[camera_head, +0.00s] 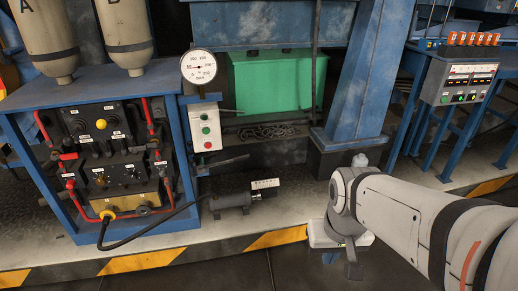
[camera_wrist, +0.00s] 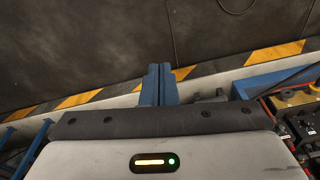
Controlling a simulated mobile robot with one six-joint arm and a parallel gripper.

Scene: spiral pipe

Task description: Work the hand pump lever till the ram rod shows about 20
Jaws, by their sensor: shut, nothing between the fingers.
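The dark ram cylinder (camera_head: 232,201) lies on the pale ledge. A small white scale plate (camera_head: 265,184) sits at its right end; its marks are too small to read. A dark lever-like bar (camera_head: 230,161) slants up to the right behind the cylinder, its right end free. My gripper (camera_head: 330,258) is low at the front, right of the cylinder and clear of both it and the bar. In the wrist view its two blue fingers (camera_wrist: 158,84) are together, with nothing between them.
A round dial gauge (camera_head: 199,67) stands above a white button box (camera_head: 206,127). A blue rack (camera_head: 180,130) with black panels and red hoses is at left. A black hose (camera_head: 150,236) runs to the cylinder. A blue column (camera_head: 357,75) stands behind my arm.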

